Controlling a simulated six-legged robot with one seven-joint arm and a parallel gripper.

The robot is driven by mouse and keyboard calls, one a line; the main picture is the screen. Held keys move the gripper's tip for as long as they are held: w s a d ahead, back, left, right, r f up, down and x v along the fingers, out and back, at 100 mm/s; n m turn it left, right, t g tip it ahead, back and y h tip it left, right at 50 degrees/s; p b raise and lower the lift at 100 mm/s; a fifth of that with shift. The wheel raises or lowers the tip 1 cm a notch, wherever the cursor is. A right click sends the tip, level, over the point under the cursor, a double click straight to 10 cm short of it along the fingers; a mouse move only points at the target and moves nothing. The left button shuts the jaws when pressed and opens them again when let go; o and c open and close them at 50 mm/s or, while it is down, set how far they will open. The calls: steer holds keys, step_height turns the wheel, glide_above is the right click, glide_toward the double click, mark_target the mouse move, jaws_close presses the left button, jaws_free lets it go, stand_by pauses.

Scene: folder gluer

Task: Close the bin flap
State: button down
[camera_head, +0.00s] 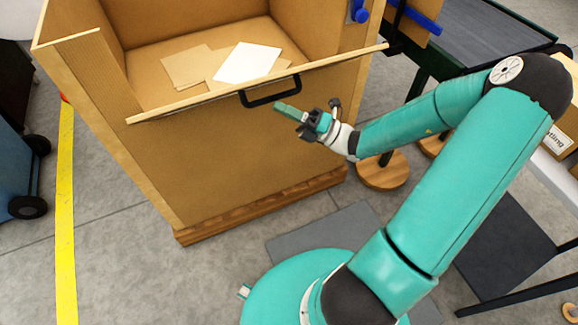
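The bin (235,165) is a large brown box with its upper front open. Its flap (180,108) shows as a long light-edged board across the front, reaching past the bin's right side. Its exact tilt is hard to tell, but the opening above it is uncovered. A black bar handle (270,100) is fixed at the flap's upper edge. My gripper (282,107) is in front of the flap, just below and right of the handle. It appears apart from the handle, though depth is unclear. Its fingers are small and seen from the side, so their gap is hidden.
Flat brown and white sheets (247,62) lie inside the bin. A dark conveyor (480,40) stands at the back right, and a blue wheeled cart (15,165) at the left. A yellow floor line (65,220) runs left of the bin. Grey floor there is clear.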

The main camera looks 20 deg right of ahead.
steer(key=w+r+m+h, duration=0.1)
steer(key=w+r, duration=0.1)
steer(key=r, duration=0.1)
steer(key=w+r+m+h, duration=0.1)
steer(key=w+r+m, duration=0.1)
steer(key=w+r, duration=0.1)
steer(key=w+r+m+g+h, duration=0.1)
steer(key=w+r, duration=0.2)
steer(key=shift+w+a+r+m+h, duration=0.1)
steer(key=shift+r+m+h, duration=0.1)
steer(key=shift+m+h, duration=0.2)
steer(key=w+r+m+h, duration=0.1)
steer(key=w+r, duration=0.4)
steer(key=w, duration=0.4)
steer(key=shift+w, duration=0.25)
steer(key=shift+w, duration=0.15)
steer(key=shift+s, duration=0.25)
